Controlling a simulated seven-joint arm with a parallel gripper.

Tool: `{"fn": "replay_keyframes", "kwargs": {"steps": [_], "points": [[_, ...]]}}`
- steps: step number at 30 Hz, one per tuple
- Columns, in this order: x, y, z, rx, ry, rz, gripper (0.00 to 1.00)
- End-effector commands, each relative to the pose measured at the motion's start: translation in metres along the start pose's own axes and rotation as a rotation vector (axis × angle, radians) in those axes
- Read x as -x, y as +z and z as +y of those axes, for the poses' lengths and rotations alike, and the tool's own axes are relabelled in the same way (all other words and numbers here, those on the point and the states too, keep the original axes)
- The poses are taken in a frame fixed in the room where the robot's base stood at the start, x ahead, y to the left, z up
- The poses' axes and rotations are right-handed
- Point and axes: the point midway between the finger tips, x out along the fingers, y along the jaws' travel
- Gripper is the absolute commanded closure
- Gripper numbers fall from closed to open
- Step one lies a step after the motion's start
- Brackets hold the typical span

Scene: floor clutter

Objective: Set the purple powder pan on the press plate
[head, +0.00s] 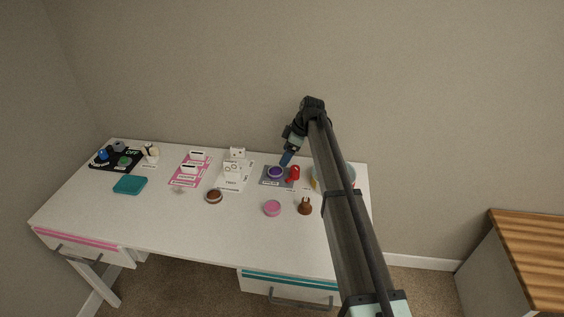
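The purple powder pan (275,171) is a small round dish towards the right of the white desk. It appears to sit on a dark grey square plate (267,182) with a light label at its front edge, which looks like the press plate. A red knob-like piece (294,173) stands at the plate's right side. My gripper (285,159) points down just above and behind the purple pan, its blue end close to it. Whether it touches the pan, and whether its fingers are open or shut, is too small to tell.
A pink pan (272,208), a brown pan (214,196) and a brown eared figure (305,206) stand in front. White blocks (232,169), pink cards (181,180), a teal pad (130,184) and a black control panel (101,163) lie leftward. The front middle is clear.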

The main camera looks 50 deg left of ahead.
Motion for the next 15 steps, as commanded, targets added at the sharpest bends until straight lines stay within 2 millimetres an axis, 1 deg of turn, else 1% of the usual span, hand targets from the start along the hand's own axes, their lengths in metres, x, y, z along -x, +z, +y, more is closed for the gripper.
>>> {"fn": "replay_keyframes", "kwargs": {"steps": [1,6,10,15], "points": [[0.008,0.000,0.000,0.000,0.000,0.000,0.13],[0.025,0.000,0.000,0.000,0.000,0.000,0.13],[0.030,0.000,0.000,0.000,-0.001,0.000,0.13],[0.031,0.000,0.000,0.000,-0.001,0.000,0.13]]}}
